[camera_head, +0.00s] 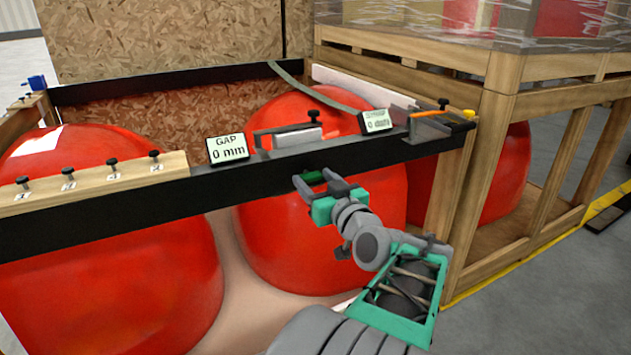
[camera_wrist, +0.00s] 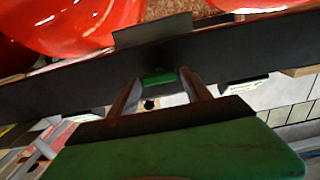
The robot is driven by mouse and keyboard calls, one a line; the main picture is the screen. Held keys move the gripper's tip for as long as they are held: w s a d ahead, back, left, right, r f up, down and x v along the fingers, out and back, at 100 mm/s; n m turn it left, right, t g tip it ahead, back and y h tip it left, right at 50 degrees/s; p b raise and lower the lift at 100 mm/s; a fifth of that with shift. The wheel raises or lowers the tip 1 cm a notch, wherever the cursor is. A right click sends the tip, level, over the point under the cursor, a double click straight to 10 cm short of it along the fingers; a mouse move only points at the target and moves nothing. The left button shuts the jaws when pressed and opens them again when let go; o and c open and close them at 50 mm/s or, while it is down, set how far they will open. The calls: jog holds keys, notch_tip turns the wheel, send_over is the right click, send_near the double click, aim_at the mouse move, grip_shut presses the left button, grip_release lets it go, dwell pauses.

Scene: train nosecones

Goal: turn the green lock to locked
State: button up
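The green lock (camera_head: 314,177) is a small green piece on the front face of the black beam (camera_head: 120,211). In the wrist view the green lock (camera_wrist: 158,78) shows between my fingertips as a short bar lying roughly along the beam. My gripper (camera_head: 315,181) is open, with one finger on each side of the lock. In the wrist view my gripper (camera_wrist: 160,80) shows a narrow gap between each fingertip and the lock, and contact cannot be made out. No locked or unlocked marking is readable.
A sign reading "GAP 0 mm" (camera_head: 228,149) and a second small display (camera_head: 376,120) stand on the beam. Numbered pegs sit on a wooden strip (camera_head: 95,182) at left. Big red nosecones (camera_head: 290,235) lie behind and below the beam. A wooden frame (camera_head: 497,105) stands at right.

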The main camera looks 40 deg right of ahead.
jog(key=c, duration=1)
jog(key=shift+m, duration=0.3)
jog(key=m+p, duration=0.2)
jog(key=m, duration=0.2)
jog(key=m+p, duration=0.3)
jog(key=m, duration=0.1)
jog(key=shift+d+m, duration=0.1)
jog(key=shift+m, duration=0.2)
jog(key=m+p, duration=0.5)
jog(key=shift+s+f+m+p, duration=0.1)
jog(key=shift+f+m+p, duration=0.1)
jog(key=shift+m+p, duration=1.45)
jog(key=shift+m, duration=0.35)
